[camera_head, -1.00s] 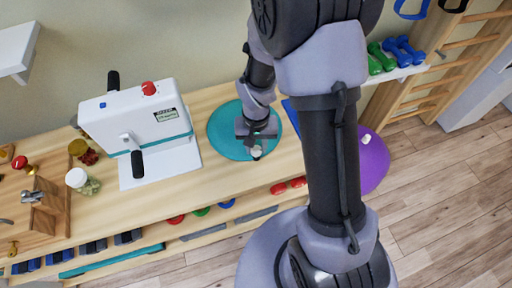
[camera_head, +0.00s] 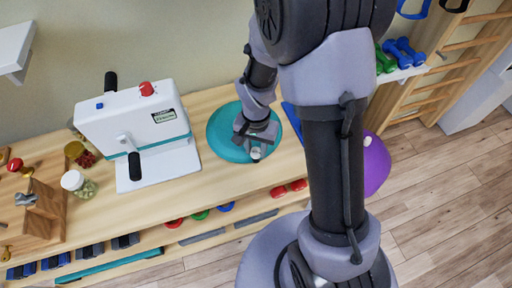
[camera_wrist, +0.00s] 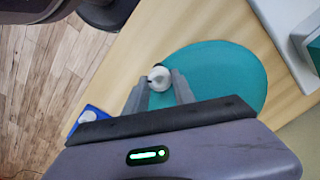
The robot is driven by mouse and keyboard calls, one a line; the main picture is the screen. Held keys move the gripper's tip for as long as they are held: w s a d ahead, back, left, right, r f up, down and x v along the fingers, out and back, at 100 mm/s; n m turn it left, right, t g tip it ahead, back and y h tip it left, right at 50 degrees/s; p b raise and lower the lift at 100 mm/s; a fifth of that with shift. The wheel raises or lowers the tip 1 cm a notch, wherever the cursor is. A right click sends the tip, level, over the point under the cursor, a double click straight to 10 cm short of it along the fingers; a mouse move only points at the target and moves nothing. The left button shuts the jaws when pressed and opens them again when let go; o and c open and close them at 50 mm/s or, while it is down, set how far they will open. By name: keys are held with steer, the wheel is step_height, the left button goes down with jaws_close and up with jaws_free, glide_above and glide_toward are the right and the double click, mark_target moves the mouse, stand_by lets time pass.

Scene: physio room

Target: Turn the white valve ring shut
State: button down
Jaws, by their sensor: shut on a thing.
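The white valve ring (camera_wrist: 159,78) is on a teal round cushion (camera_wrist: 225,65) and sits between the fingertips of my gripper (camera_wrist: 160,90) in the wrist view. In the head view the small white ring (camera_head: 256,153) shows at the front part of the teal cushion (camera_head: 224,144), just below my gripper (camera_head: 258,146). My gripper is shut on the ring, with one finger on each side. The ring's far details are too small to tell.
A white machine (camera_head: 130,118) with black handles stands left on the wooden bench (camera_head: 178,192). A lidded jar (camera_head: 78,183) and a wooden block with taps (camera_head: 42,215) are further left. Something blue (camera_wrist: 88,116) lies beside the cushion. A purple ball (camera_head: 376,165) is at right.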

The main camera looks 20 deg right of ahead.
steer(key=c, duration=1.1)
jaws_free()
steer(key=shift+o, duration=0.2)
